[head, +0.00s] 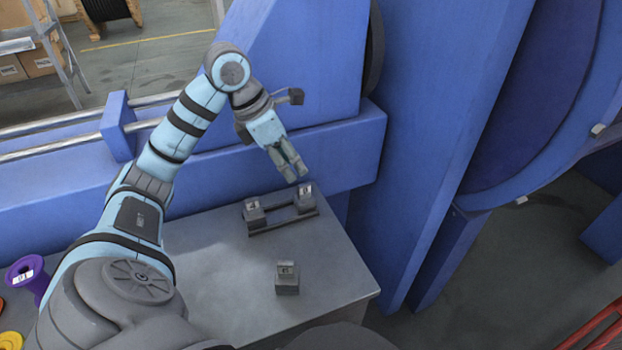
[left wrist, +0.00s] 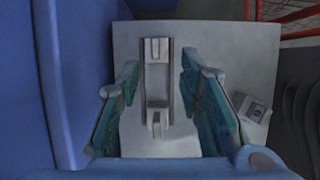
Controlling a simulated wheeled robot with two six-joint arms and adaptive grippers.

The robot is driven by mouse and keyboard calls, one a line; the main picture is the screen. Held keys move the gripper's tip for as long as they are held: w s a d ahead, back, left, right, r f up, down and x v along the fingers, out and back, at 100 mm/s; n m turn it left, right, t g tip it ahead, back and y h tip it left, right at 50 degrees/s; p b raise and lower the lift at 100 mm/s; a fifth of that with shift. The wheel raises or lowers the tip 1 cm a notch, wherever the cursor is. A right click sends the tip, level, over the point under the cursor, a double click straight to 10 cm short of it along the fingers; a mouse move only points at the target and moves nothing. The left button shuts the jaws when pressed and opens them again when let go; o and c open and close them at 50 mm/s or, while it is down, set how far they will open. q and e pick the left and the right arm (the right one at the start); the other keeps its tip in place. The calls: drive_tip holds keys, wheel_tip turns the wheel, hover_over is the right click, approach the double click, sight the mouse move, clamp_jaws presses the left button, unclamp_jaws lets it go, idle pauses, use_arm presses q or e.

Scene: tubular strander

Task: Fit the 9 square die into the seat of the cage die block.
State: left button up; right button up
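My left gripper (head: 294,172) hangs above the far edge of the grey table, over a dark rack (head: 282,219). In the left wrist view its fingers (left wrist: 159,75) are spread apart with nothing between the pads; the rack (left wrist: 157,88) lies below. Two small grey pieces with pale marks, one left (head: 253,212) and one right (head: 304,199), sit at the rack's ends; I cannot read which is the 9 square die. A separate grey block (head: 287,284), apparently the cage die block, stands nearer me, and also shows in the left wrist view (left wrist: 255,110). My right gripper is out of view.
The table (head: 215,290) is clear around the block and rack. A blue machine wall (head: 345,160) rises right behind the table, with a tall blue frame (head: 440,140) to the right. A purple spool (head: 32,276) is at the far left.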

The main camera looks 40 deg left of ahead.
sight(304, 184)
use_arm(q)
drive_tip(key=x, duration=0.3)
drive_tip(key=shift+a+f+b, duration=0.1)
drive_tip(key=shift+f+b, duration=0.3)
drive_tip(key=x, duration=0.2)
drive_tip(key=b+x, duration=0.2)
drive_tip(key=x, duration=0.1)
drive_tip(key=shift+w+a+f, duration=0.1)
drive_tip(key=shift+w+f, duration=0.1)
drive_tip(key=shift+w, duration=0.2)
drive_tip(key=shift+r, duration=0.1)
clamp_jaws()
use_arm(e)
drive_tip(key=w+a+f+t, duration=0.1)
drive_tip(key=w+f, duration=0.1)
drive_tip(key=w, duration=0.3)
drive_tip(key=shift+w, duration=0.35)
